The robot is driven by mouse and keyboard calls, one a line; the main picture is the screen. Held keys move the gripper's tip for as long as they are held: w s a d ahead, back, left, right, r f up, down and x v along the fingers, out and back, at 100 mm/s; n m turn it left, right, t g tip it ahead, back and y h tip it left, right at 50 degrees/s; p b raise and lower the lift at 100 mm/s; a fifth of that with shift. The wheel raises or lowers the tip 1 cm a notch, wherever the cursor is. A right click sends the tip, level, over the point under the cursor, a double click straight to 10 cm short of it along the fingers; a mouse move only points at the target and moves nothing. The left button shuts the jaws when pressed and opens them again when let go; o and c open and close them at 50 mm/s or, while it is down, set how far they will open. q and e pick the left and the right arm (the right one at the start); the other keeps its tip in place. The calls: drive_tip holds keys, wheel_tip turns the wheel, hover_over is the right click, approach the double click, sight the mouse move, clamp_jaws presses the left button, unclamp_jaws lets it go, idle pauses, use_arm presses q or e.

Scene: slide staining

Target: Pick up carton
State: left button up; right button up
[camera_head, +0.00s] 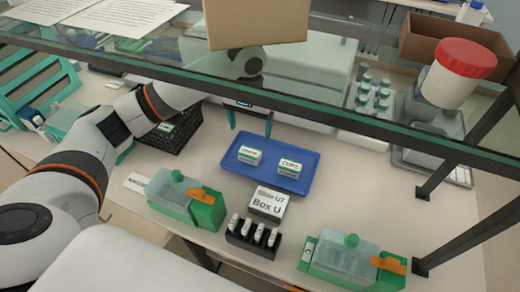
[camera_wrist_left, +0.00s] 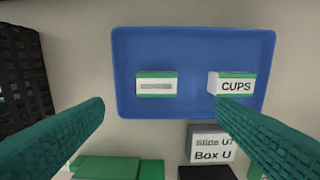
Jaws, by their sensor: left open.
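Two small white and green cartons stand apart on a blue tray (camera_head: 262,185). The left carton (camera_head: 249,155) has a label I cannot read; the right carton (camera_head: 289,168) reads "CUPS". In the left wrist view, the left carton (camera_wrist_left: 156,85) lies between the lines of the fingers, beyond their tips, and the CUPS carton (camera_wrist_left: 231,84) is by the right fingertip. My left gripper (camera_head: 250,121) is open and empty, its teal fingers pointing down near the tray's back edge. It also shows in the left wrist view (camera_wrist_left: 160,104). My right gripper is out of view.
A glass shelf edge (camera_head: 330,110) crosses above the table. A black basket (camera_head: 172,135) stands left of the tray. In front are a white Box U (camera_head: 269,202), a black slide holder (camera_head: 253,238) and two green-based devices (camera_head: 186,200) (camera_head: 350,262).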

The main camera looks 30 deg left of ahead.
use_arm(q)
hover_over(249, 153)
drive_tip(key=f, duration=0.3)
drive_tip(key=f+p, duration=0.1)
drive_tip(key=f, duration=0.1)
drive_tip(key=shift+s, duration=0.35)
drive_tip(key=shift+w+f, duration=0.1)
drive_tip(key=shift+f, duration=0.25)
drive_tip(key=shift+w+f, duration=0.1)
drive_tip(key=shift+f, duration=0.2)
drive_tip(key=f, duration=0.1)
drive_tip(key=f+p, duration=0.1)
drive_tip(key=f, duration=0.1)
drive_tip(key=shift+w+f, duration=0.2)
drive_tip(key=shift+f, duration=0.75)
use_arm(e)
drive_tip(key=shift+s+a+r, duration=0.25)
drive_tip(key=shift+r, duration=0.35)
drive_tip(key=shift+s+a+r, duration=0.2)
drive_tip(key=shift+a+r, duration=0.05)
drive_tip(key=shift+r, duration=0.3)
use_arm(q)
drive_tip(key=c, duration=1.1)
